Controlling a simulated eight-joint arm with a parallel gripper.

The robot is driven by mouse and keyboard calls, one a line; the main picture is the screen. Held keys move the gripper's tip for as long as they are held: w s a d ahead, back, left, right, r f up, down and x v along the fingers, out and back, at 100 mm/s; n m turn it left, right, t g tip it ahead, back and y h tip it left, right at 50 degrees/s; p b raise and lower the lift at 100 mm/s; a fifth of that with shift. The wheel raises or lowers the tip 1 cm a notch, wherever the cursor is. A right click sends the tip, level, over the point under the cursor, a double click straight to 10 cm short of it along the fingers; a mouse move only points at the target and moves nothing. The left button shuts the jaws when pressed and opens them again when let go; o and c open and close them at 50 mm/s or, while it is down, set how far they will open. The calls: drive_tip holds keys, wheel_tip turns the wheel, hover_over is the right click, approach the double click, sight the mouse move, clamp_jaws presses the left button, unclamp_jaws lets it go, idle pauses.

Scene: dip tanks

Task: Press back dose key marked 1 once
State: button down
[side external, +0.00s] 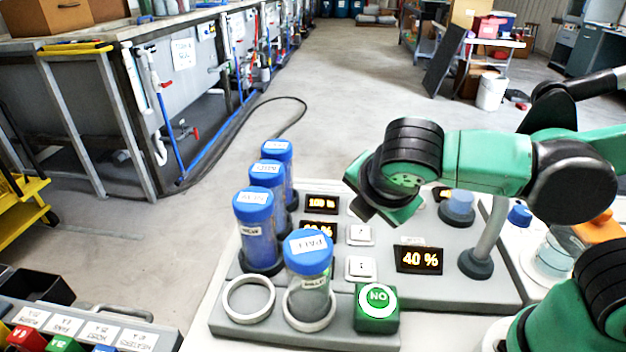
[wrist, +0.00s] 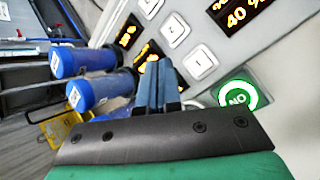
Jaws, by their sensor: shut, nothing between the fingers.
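A row of white square dose keys stands on the grey panel. In the wrist view I see the far key (wrist: 150,6), the middle key (wrist: 175,30) and the near key (wrist: 200,64), closest to the green button. In the side view the middle key (side external: 359,235) and near key (side external: 360,268) show; the back key is hidden behind my gripper. The marks on the keys are too small to read surely. My gripper (side external: 372,212) hangs above the panel, its fingertips (wrist: 159,68) together and empty. I cannot tell how high the tips are; no key looks pressed.
Lit displays stand beside the keys, one reading 40 % (side external: 418,260). Blue-capped canisters (side external: 259,235) stand left of the keys, with another canister (side external: 308,262) in a front ring. A green button (side external: 377,298) sits at the front. A grey post (side external: 489,235) rises at right.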

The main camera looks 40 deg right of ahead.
sight(360, 269)
drive_tip(key=shift+f, duration=4.35)
drive_tip(key=shift+f, duration=0.2)
drive_tip(key=shift+f, duration=0.25)
drive_tip(key=shift+r, duration=0.2)
drive_tip(key=shift+r, duration=0.25)
drive_tip(key=shift+r, duration=2.5)
